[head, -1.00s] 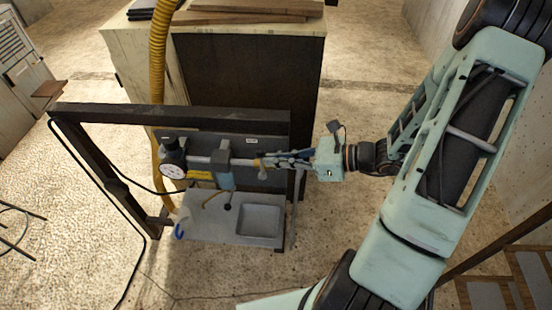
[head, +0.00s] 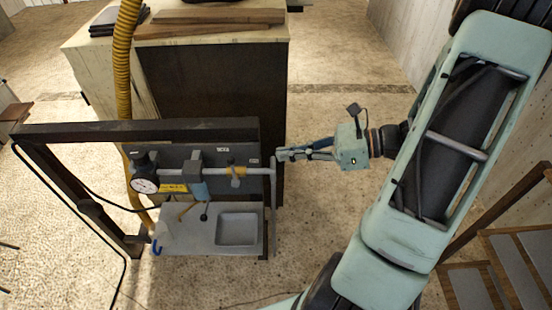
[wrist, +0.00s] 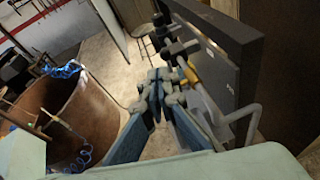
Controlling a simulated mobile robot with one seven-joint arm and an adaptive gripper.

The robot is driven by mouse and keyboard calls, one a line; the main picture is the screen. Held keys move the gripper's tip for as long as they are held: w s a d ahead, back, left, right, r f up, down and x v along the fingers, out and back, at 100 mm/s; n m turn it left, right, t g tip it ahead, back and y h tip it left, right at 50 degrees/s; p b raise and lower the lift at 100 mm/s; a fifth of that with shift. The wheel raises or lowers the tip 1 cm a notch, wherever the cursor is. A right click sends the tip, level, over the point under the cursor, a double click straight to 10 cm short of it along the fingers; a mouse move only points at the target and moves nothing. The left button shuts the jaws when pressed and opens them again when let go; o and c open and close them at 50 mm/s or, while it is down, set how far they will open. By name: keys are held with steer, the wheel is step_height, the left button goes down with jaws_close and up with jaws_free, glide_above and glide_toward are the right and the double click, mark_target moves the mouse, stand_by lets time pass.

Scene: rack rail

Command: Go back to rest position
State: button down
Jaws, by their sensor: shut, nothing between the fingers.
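My gripper (head: 282,154) is shut and empty. In the head view it points left and its tips are just right of the rack's right end, near the upright grey handle bar (head: 272,210). In the wrist view the shut fingers (wrist: 158,80) show in the middle, with the rack close on their right. The rack carries a horizontal rail (head: 215,171) with a round gauge (head: 145,185), a blue-grey clamp body (head: 198,185) and a yellow-banded fitting (head: 237,171). I cannot tell from the head view whether the fingertips touch the rack.
A dark frame (head: 130,130) surrounds the rack's top and left side. A grey tray shelf (head: 185,238) sits below the rail. A cabinet (head: 210,85) with planks (head: 210,22) stands behind. A yellow hose (head: 123,70) hangs at left. Wooden steps (head: 510,255) are at lower right. Floor right of the cabinet is clear.

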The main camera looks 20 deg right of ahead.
steer(key=shift+d+r, duration=0.15)
steer(key=shift+d, duration=0.05)
stand_by(0.4)
